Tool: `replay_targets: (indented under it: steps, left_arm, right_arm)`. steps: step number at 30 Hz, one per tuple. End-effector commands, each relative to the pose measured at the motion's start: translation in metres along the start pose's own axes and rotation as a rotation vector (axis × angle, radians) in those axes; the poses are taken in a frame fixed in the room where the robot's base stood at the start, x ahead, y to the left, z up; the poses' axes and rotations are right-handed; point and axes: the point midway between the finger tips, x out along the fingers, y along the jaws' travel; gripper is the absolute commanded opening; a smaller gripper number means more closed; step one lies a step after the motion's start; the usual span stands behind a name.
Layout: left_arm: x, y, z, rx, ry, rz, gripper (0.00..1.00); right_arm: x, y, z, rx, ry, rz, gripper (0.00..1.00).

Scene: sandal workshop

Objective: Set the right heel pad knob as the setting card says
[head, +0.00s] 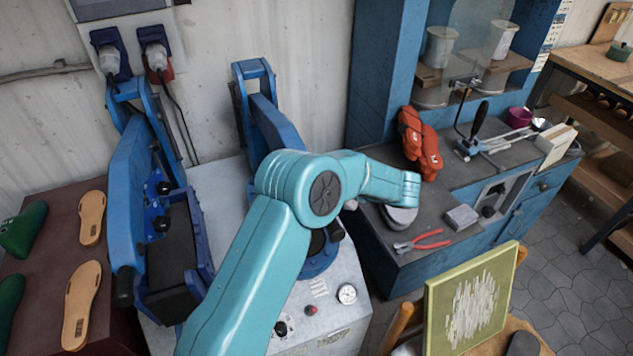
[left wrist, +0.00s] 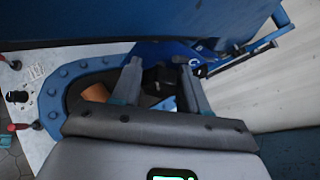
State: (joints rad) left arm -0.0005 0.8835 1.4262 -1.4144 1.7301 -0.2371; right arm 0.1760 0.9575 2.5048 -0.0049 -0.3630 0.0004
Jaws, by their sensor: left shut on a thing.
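A blue two-station press stands on a pale cabinet in the head view. Its left station (head: 150,210) is in plain sight, with two dark knobs (head: 163,187) on its pads. The right station (head: 270,120) is mostly hidden behind my teal arm, and its heel pad knob cannot be made out there. In the left wrist view, my left gripper (left wrist: 160,70) reaches into the blue press, shut on a small dark part (left wrist: 158,77), which seems to be the knob. Its setting cannot be read. I cannot make out a setting card. My right gripper is not in view.
The cabinet front carries a gauge (head: 347,293) and a red knob (head: 311,310). To the right, a blue bench (head: 440,205) holds red-handled pliers (head: 422,242) and orange gloves (head: 420,145). Tan soles (head: 82,305) lie on the brown table at left.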

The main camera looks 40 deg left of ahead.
Motion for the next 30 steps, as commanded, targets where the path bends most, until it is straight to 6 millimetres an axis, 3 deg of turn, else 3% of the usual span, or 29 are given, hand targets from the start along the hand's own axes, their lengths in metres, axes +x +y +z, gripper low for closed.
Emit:
replay_targets:
  steps: [15,30]
  left_arm:
    - [-0.001,-0.002,0.002,0.333,0.001,0.140,0.13]
    - [0.000,-0.002,-0.001,0.516,0.002,0.213,0.13]
  right_arm:
    - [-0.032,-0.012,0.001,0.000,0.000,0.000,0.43]
    - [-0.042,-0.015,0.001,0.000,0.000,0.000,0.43]
